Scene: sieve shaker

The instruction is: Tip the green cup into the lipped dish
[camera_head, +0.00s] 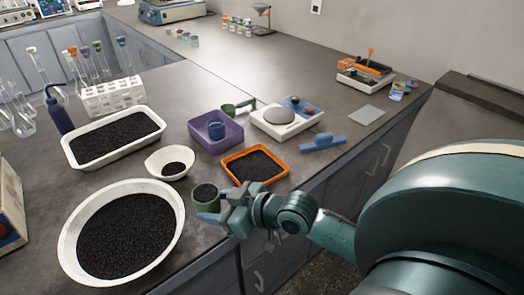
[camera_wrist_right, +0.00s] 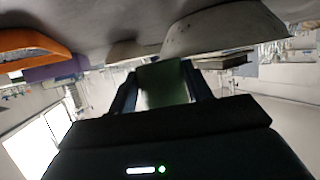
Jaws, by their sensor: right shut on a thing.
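The green cup (camera_head: 205,198) is near the table's front edge, upright, with dark grains inside. My right gripper (camera_head: 214,204) is shut on it from the right. In the right wrist view the green cup (camera_wrist_right: 164,82) sits between the two fingers. A small white dish with a pointed lip (camera_head: 157,167), which I take as the lipped dish, stands on the table behind and left of the cup and holds a small dark heap. The cup is apart from it. Whether the cup touches the table is unclear. My left gripper is not in view.
A large white bowl of dark grains (camera_head: 72,262) stands left of the cup. An orange tray (camera_head: 229,160) is to its right, a purple box (camera_head: 232,136) behind. Also nearby are a white tray (camera_head: 72,155), a scale (camera_head: 297,126) and a blue object (camera_head: 322,142).

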